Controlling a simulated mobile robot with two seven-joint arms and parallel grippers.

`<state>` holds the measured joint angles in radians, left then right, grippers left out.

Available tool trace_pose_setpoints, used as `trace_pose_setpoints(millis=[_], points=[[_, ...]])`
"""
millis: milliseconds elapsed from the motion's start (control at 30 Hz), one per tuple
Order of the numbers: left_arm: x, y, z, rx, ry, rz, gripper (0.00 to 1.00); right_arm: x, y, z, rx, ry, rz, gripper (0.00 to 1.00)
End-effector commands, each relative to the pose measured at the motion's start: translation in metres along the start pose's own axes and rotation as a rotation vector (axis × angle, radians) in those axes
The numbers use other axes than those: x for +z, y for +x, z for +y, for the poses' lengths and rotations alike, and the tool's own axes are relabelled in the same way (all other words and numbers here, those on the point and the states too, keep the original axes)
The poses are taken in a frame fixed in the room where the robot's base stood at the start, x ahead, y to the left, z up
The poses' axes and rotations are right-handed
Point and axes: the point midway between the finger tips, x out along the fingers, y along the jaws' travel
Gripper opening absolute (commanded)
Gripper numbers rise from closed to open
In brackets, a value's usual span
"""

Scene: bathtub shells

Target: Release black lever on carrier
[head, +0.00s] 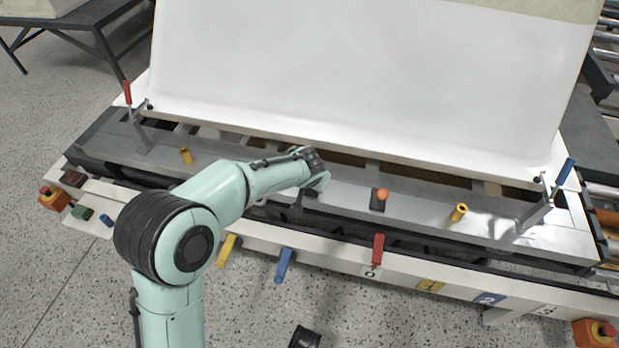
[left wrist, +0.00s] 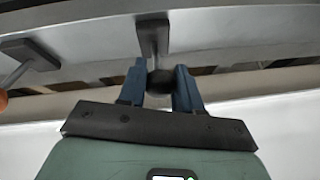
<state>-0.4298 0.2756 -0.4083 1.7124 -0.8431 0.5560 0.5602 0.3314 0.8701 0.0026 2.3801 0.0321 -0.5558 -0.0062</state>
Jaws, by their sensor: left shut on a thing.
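The black lever (left wrist: 160,83) has a round black knob on a thin rod that comes out of a dark slot plate on the carrier. In the left wrist view my left gripper (left wrist: 159,78) has its two blue fingers closed on either side of the knob. In the head view my left arm reaches over the carrier (head: 420,205), a long grey metal beam. There the left gripper (head: 316,183) is at the beam's middle, and its fingers and the knob are mostly hidden by the wrist.
An orange-knobbed lever (head: 382,195) stands right of my gripper. Yellow pegs (head: 186,156) (head: 458,212) stand on the beam. Red (head: 378,248), blue (head: 285,265) and yellow (head: 227,250) handles line the front. A large white shell (head: 370,70) rises behind.

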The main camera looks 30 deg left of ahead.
Motion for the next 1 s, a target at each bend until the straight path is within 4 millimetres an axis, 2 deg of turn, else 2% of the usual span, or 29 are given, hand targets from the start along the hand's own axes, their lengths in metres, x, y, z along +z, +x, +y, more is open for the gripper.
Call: trace_pose_setpoints(millis=[33,467,500,533,567,867,1000], points=[[0.006,0.003,0.003,0.001,0.003,-0.016,0.0,0.001,0.001,0.0,0.001,0.001,-0.002,0.63],[0.007,0.004,0.003,0.0,0.004,-0.02,0.0,0.001,0.001,0.001,0.001,0.001,-0.002,0.63],[0.007,0.004,0.003,0.0,0.004,-0.02,0.43,0.001,0.001,0.001,0.001,0.001,-0.002,0.63],[0.007,0.004,0.003,0.001,0.004,-0.02,0.53,0.001,0.001,0.001,0.001,0.001,-0.002,0.63],[0.007,0.004,0.003,0.001,0.004,-0.019,0.56,0.001,0.001,0.001,0.001,0.001,-0.002,0.63],[0.004,0.001,0.002,0.0,0.002,-0.009,0.56,0.0,0.0,0.0,0.0,0.0,0.0,0.63],[0.002,-0.014,0.002,0.002,0.001,-0.006,0.56,-0.006,-0.006,-0.005,-0.008,-0.005,0.021,0.63]])
